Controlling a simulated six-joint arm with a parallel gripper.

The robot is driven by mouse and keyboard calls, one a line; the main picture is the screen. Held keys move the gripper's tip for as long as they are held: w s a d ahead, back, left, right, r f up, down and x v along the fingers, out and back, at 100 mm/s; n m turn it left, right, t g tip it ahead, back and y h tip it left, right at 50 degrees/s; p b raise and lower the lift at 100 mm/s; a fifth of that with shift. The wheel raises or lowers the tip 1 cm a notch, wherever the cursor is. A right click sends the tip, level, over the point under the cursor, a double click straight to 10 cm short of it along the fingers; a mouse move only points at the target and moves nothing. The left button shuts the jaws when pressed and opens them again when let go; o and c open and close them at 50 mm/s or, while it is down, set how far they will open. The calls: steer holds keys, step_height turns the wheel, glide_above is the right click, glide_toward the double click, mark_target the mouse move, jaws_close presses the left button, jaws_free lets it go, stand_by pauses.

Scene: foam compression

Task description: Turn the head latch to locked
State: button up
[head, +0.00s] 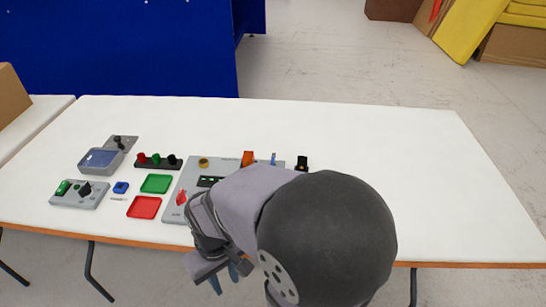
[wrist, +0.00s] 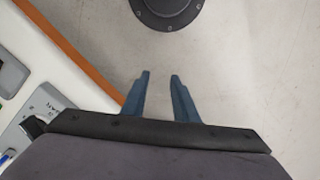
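A grey panel (head: 215,172) lies on the table, with a red star-shaped knob (head: 181,199), an orange upright part (head: 248,159), a blue upright part (head: 273,159) and a small round yellow part (head: 204,162). A black part (head: 302,163) stands at its right end. I cannot tell which part is the head latch or how it is turned; my arm hides much of the panel. My gripper (head: 226,280) is off the table's front edge, pointing down. In the wrist view its blue fingers (wrist: 160,76) are apart with nothing between them.
Left of the panel are a green tray (head: 156,184), a red tray (head: 144,207), a button strip (head: 159,161), a blue block (head: 121,188), a grey control box (head: 80,194) and a screen unit (head: 101,160). The white table (head: 420,180) is clear on the right.

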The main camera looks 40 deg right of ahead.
steer(key=w+d+r+m+p, duration=0.1)
steer(key=w+d+r+p, duration=0.1)
steer(key=w+d+r, duration=0.1)
steer(key=w+d+r+m+p, duration=0.1)
steer(key=w+d+r+p, duration=0.2)
steer(key=w, duration=0.4)
steer(key=w+d+r+m+p, duration=0.2)
steer(key=w+d+r, duration=0.1)
steer(key=w+d, duration=0.2)
steer(key=shift+d+r, duration=0.2)
steer(key=shift+d, duration=0.1)
steer(key=w+d+r+m+p, duration=0.3)
steer(key=w+d+p, duration=0.2)
steer(key=d, duration=0.5)
steer(key=m+p, duration=0.2)
steer(key=p, duration=0.1)
glide_above(272, 161)
steer(key=shift+a+r, duration=0.1)
steer(key=shift+r, duration=0.1)
steer(key=shift+d, duration=0.3)
steer(key=shift+a+f+p, duration=0.1)
steer(key=shift+f+p, duration=0.65)
steer(key=shift+f, duration=2.95)
jaws_close()
